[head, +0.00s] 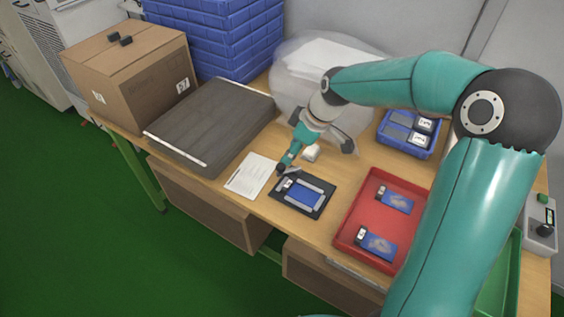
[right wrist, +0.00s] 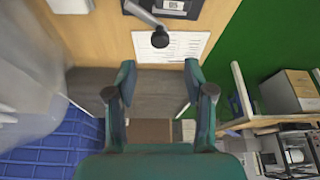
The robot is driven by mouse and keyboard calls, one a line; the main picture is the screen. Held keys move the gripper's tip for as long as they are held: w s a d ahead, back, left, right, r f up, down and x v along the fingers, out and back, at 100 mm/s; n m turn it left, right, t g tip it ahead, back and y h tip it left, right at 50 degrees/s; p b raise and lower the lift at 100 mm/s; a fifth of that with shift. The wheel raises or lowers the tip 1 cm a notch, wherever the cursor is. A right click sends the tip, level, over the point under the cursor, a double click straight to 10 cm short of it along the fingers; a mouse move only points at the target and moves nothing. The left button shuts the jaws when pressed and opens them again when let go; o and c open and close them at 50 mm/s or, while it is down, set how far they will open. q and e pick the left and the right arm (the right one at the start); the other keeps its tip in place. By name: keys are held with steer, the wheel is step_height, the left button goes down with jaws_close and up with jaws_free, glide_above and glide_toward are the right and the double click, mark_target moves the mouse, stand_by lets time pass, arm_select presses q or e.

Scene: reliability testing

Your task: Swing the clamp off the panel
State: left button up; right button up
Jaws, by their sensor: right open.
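The blue panel (head: 306,194) lies in a dark fixture (head: 282,205) on the wooden table, with grey strips along its edges. A grey clamp arm with a black knob (right wrist: 160,39) reaches from the fixture over the paper's edge in the right wrist view. My right gripper (head: 283,165) is just above the fixture's far left corner and partly hides the clamp there. In the right wrist view its fingers (right wrist: 158,80) are apart and empty, with the knob ahead of the gap and not between them. My left gripper is in neither view.
A printed sheet (head: 253,176) lies left of the fixture. A red tray (head: 345,235) with two blue panels is on the right; a blue bin (head: 408,148) stands behind it. A flat grey case (head: 212,125), cardboard box (head: 130,75) and plastic bag (head: 285,78) fill the back.

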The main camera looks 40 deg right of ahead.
mark_target(281, 166)
steer(key=x, duration=0.7)
steer(key=shift+a+f, duration=0.1)
steer(key=shift+f, duration=0.1)
jaws_close()
